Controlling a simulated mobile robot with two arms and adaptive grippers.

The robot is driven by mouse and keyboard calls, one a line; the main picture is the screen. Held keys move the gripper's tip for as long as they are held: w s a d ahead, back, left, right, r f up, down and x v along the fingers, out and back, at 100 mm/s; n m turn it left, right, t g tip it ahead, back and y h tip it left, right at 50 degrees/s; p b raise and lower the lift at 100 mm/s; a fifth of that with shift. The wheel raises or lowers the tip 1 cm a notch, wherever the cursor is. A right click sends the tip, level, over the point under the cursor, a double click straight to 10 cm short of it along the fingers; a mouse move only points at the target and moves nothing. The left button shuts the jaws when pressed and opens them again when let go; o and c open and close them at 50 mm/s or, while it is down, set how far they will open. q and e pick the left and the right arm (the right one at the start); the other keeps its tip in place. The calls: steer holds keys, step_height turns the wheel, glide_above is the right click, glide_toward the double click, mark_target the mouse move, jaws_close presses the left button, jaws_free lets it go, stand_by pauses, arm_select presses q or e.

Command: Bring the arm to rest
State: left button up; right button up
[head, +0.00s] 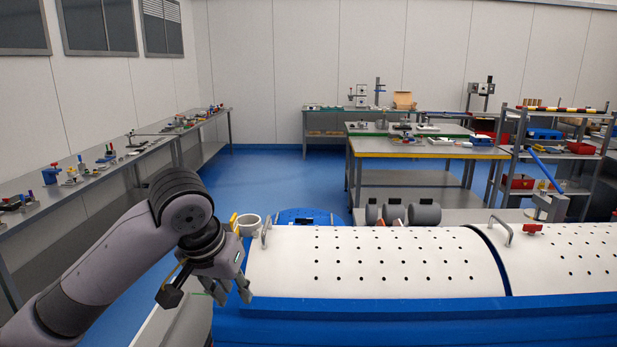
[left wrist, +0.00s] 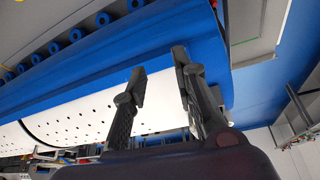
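My left arm (head: 105,255) comes in from the left in the head view and bends at a dark joint. My left gripper (head: 232,291) points down at the left end of the white perforated tub cover. In the left wrist view its two fingers (left wrist: 159,66) stand apart with nothing between them. Blue and white parts of the tub carrier lie behind the fingers there; I cannot tell whether they touch. My right gripper is not in view.
The white perforated cover (head: 390,262) sits above a blue body (head: 420,318) across the front. A long bench (head: 80,185) with small tools runs along the left wall. Blue floor (head: 275,170) is clear beyond.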

arm_select(q)
steer(key=s+d+f+h, duration=0.1)
steer(key=s+f, duration=0.3)
steer(key=f, duration=0.3)
steer(key=s+d+f+m+h, duration=0.1)
steer(key=s+f, duration=0.2)
steer(key=f, duration=0.4)
steer(key=s+d+f+h, duration=0.15)
steer(key=s+f, duration=0.25)
steer(key=f, duration=0.4)
steer(key=s+a+f+n+y, duration=0.1)
steer(key=s+a+f+y, duration=0.1)
steer(key=s+a+f, duration=0.55)
steer(key=s+a+f+n+y, duration=0.1)
steer(key=s+a+f+y, duration=0.2)
steer(key=s, duration=0.7)
step_height(320, 180, down, 27)
steer(key=s+g+b, duration=0.1)
steer(key=g, duration=0.1)
steer(key=s+a+f, duration=0.1)
steer(key=s+f, duration=0.7)
steer(key=s+a+f+g, duration=0.1)
steer(key=s+a+f, duration=0.1)
steer(key=s+f, duration=0.6)
steer(key=shift+s+a+m+b, duration=0.3)
steer(key=shift+s+m+b, duration=0.05)
steer(key=shift+m+b, duration=0.05)
